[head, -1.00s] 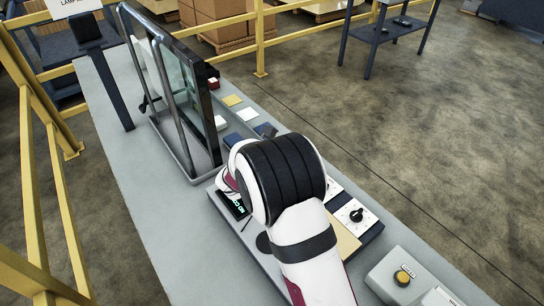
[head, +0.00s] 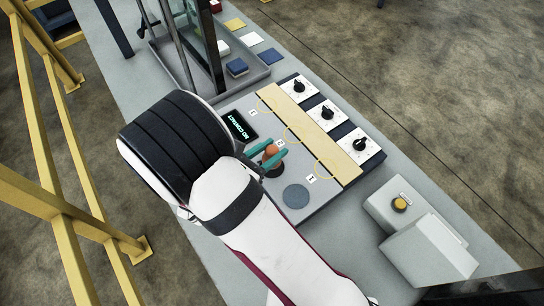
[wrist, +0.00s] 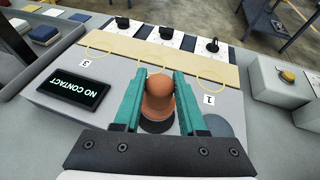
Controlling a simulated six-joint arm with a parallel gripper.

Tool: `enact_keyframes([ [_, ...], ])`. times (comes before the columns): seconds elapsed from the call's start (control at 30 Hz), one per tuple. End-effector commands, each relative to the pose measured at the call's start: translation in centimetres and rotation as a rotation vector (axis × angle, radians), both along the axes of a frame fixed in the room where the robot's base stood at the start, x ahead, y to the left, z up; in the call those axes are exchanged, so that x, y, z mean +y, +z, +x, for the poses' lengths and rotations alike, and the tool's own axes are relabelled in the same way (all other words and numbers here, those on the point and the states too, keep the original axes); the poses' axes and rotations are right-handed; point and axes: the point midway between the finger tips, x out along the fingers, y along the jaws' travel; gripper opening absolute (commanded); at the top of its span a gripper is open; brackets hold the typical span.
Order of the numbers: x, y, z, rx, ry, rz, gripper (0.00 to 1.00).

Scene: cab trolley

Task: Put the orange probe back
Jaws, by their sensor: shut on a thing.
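The orange probe (head: 271,150) is a short rounded piece between the teal fingers of my gripper (head: 268,155). In the wrist view the probe (wrist: 158,98) stands between both fingers of my gripper (wrist: 159,92), which is shut on it. A dark round spot (head: 274,170) lies directly below the probe on the grey panel (head: 318,208). I cannot tell whether the probe touches it. A blue-grey disc (head: 296,196) is beside it, near label 1. The display (head: 240,126) reads "NO CONTACT". A tan strip (head: 310,135) carries yellow rings by labels 1, 2 and 3.
Three white plates with black knobs (head: 327,112) line the strip's far side. A grey box with a yellow button (head: 400,204) stands at the right. A tray with a glass pane (head: 205,45) and a dark blue block (head: 237,67) lie beyond the panel.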

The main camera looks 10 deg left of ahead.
Motion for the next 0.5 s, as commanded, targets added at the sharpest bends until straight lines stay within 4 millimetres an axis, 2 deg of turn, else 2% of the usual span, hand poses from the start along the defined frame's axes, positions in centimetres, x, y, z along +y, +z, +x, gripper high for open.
enact_keyframes([
  [0.03,-0.1,-1.2,0.0,0.003,-0.001,-0.005,0.0],
  [0.13,0.0,-2.6,0.0,0.001,0.0,-0.002,0.0],
  [0.47,0.0,-3.0,0.1,0.002,-0.001,-0.001,0.0],
  [0.5,0.0,-3.0,0.1,0.001,0.0,0.0,0.44],
])
